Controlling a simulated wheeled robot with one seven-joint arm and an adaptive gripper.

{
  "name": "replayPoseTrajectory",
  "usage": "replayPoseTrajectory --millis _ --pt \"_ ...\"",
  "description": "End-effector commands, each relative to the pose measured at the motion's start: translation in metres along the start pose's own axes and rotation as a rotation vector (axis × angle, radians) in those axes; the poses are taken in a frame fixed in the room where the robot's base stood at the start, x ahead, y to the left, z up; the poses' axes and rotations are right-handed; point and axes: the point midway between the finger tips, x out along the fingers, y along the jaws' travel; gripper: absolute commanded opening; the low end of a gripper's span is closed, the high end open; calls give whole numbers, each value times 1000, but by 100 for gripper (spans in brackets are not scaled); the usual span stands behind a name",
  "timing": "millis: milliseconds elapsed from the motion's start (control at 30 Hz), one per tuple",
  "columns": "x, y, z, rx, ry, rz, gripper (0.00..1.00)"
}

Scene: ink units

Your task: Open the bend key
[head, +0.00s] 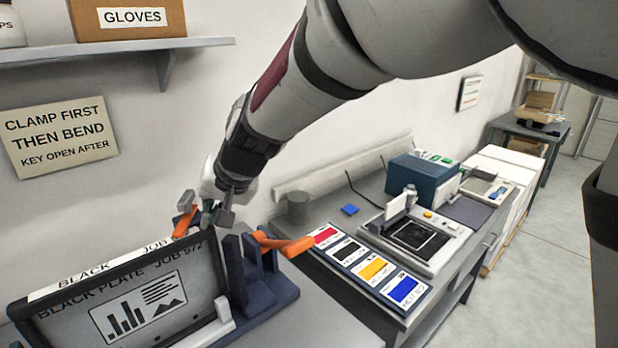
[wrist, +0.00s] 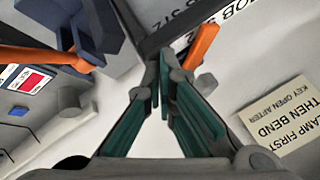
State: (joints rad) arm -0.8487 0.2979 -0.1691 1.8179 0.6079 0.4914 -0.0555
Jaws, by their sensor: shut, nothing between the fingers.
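Two orange handles show on the plate bender, and I cannot tell which is the bend key. One orange handle (head: 185,214) stands by the plate's top edge; it also shows in the wrist view (wrist: 203,47). The other orange handle (head: 285,244) reaches out from the dark blue bender body (head: 262,290); it shows at the left of the wrist view (wrist: 40,57). My gripper (head: 222,214) is shut and empty, between the two handles. In the wrist view its fingertips (wrist: 160,78) lie beside the first handle; contact is unclear. The black plate (head: 150,300) stands upright in the bender.
A grey cylinder (head: 298,207) stands behind the bender. Ink cards (head: 373,268) and a flat device (head: 415,238) lie on the bench to the right. A wall sign (head: 58,136) reads "clamp first then bend, key open after". A shelf (head: 120,48) hangs above.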

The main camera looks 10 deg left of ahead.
Motion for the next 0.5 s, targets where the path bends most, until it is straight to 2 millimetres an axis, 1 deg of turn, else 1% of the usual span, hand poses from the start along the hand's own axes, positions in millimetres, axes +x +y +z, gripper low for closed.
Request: replayPoseTrajectory --millis 33,200,500 --pt "1 -7 2 -1 -2 0 0" --pt "7 -16 1 0 -1 1 0" --pt "8 -17 0 0 0 1 0"
